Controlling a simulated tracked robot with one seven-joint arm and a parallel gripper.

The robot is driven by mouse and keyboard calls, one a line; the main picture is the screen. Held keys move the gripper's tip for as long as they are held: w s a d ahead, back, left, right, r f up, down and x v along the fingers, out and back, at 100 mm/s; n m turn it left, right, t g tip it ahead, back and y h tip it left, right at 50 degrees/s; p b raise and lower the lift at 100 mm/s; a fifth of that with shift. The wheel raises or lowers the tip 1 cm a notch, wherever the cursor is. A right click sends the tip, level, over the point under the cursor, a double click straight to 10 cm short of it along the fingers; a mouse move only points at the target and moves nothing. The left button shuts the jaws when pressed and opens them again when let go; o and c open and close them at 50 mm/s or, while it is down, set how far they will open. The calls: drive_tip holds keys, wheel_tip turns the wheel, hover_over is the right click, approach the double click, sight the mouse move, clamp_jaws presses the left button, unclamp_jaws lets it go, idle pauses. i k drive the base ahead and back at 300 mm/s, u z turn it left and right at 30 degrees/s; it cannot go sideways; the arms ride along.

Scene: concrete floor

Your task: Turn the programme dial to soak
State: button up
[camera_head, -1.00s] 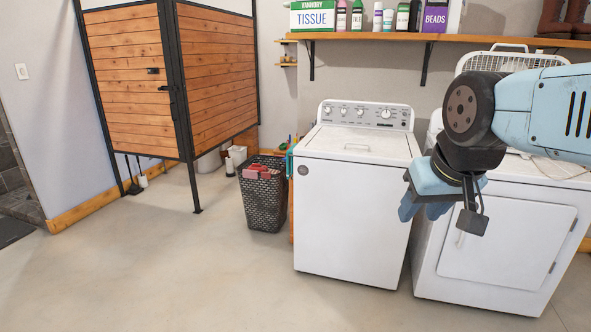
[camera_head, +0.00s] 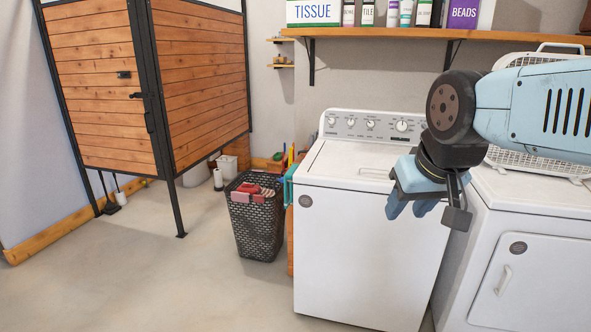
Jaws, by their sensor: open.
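The washing machine (camera_head: 372,230) is white and stands in the middle of the view with its lid shut. Its sloped control panel (camera_head: 385,128) at the back has several round knobs. The largest knob, likely the programme dial (camera_head: 402,126), is at the panel's right end, with a display beside it. Its markings are too small to read. My gripper (camera_head: 408,207) is open and empty. It hangs in front of the washer's right side, nearer to me than the panel, apart from the dial.
A white dryer (camera_head: 525,268) stands to the right. A black basket (camera_head: 256,222) with red cloth stands left of the washer. A wooden shelf (camera_head: 400,34) with boxes and bottles runs above. The floor (camera_head: 160,285) at left front is clear.

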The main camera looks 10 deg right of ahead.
sight(401, 127)
drive_tip(key=z, duration=0.3)
drive_tip(key=i, duration=1.1)
drive_tip(key=z, duration=0.6)
drive_tip(key=i, duration=0.65)
drive_tip(key=z, duration=0.25)
drive_tip(key=k, duration=0.8)
drive_tip(key=z, duration=0.2)
drive_tip(key=i, duration=0.8)
drive_tip(key=u, duration=0.1)
